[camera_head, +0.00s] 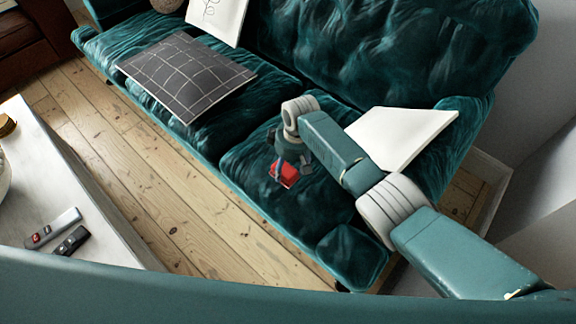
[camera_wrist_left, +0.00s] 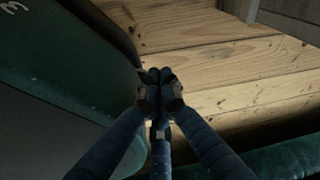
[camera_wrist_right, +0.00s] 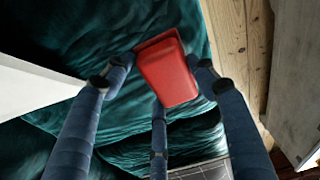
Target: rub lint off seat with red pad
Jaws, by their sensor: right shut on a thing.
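The red pad (camera_head: 287,176) is at the front part of the teal velvet sofa's right seat (camera_head: 252,153). My right gripper (camera_head: 283,168) is shut on the pad, pointing down over the seat. In the right wrist view the pad (camera_wrist_right: 167,72) sits between the blue fingers (camera_wrist_right: 160,82), with the seat close beneath; I cannot tell whether it touches. I cannot make out lint on the seat. My left gripper (camera_wrist_left: 160,80) shows only in the left wrist view, its fingertips together and empty above the floorboards.
A dark checked cushion (camera_head: 185,78) lies on the sofa's left seat. A white cushion (camera_head: 402,137) rests by the right armrest, close to my right arm. Another white cushion (camera_head: 217,18) leans at the back. A white table (camera_head: 75,190) with remotes (camera_head: 62,235) stands left, with bare floorboards (camera_head: 165,190) between.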

